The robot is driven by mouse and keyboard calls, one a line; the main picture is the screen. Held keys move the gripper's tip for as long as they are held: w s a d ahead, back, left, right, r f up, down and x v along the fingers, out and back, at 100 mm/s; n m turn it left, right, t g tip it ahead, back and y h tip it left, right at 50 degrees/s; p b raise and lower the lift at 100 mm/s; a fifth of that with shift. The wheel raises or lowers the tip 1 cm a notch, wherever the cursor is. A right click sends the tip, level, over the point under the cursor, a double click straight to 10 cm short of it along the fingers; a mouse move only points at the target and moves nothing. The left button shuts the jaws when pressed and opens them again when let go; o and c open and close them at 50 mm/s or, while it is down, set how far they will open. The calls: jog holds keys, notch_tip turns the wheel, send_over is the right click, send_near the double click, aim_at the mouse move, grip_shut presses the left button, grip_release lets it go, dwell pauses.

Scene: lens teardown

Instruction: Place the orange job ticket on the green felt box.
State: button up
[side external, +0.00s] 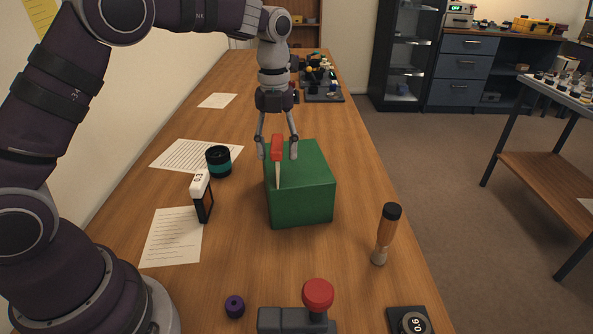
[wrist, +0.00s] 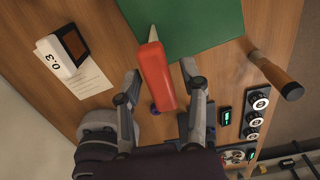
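The green felt box (side external: 305,205) stands on the wooden bench, and part of it shows at the top of the wrist view (wrist: 205,25). My gripper (side external: 277,155) points down over the box's near left part. A red-orange piece (side external: 277,147) with a pale pointed end is between its fingers, and it looks large in the wrist view (wrist: 156,75). The fingers look spread, with gaps beside the piece. The pale end overlaps the box's near side in the side view; I cannot tell whether it touches. I cannot make out a separate orange ticket.
A red knob (side external: 318,293) and purple ring (side external: 234,306) are nearer. Bench between is clear.

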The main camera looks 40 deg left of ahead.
aim_at(277, 142)
notch_tip(277, 142, up, 7)
jog(key=shift+r, duration=0.45)
jog(key=n, duration=0.1)
jog(key=s+r+n, duration=0.1)
jog(key=n, duration=0.1)
jog(key=s+d+r+n+t, duration=0.1)
jog(key=n, duration=0.1)
jog(key=shift+s+r, duration=0.25)
jog(key=s+f+n+t, duration=0.2)
jog(key=s+n, duration=0.4)
jog(key=n, duration=0.5)
jog(key=s+f+n+t, duration=0.1)
jog(key=s+n+t, duration=0.1)
jog(key=s+n, duration=0.5)
jog(key=n, duration=0.4)
jog(key=shift+d+f+t, duration=0.3)
jog(key=shift+d+f, duration=0.05)
jog(key=shift+f, duration=0.05)
